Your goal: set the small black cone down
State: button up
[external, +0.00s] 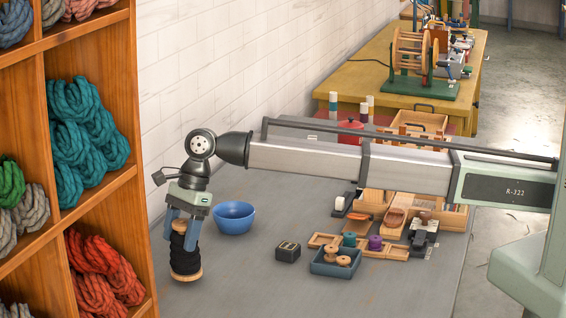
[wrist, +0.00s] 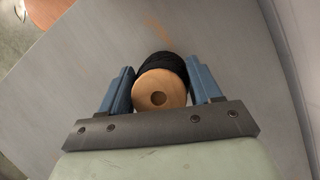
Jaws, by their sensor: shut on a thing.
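The small black cone shows as a spool of black yarn with pale wooden ends (external: 186,258); it stands about upright at the left of the grey table. My gripper (external: 180,236) points down from above and is shut on its upper part. In the wrist view, the blue fingers of my gripper (wrist: 162,84) sit on either side of the spool (wrist: 160,61), with its round wooden end facing the camera. I cannot tell whether its lower end touches the table.
A blue bowl (external: 234,217) stands just right of the spool. A small black box (external: 288,252) and a blue-grey tray with wooden spools (external: 335,268) lie further right. A wooden shelf of wool skeins (external: 143,230) rises close on the left. The front of the table (external: 260,295) is clear.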

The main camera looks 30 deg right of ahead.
jog(key=shift+f, duration=0.8)
jog(key=shift+f, duration=0.1)
jog(key=o, duration=1.6)
jog(key=shift+c, duration=0.2)
jog(key=v, duration=1.2)
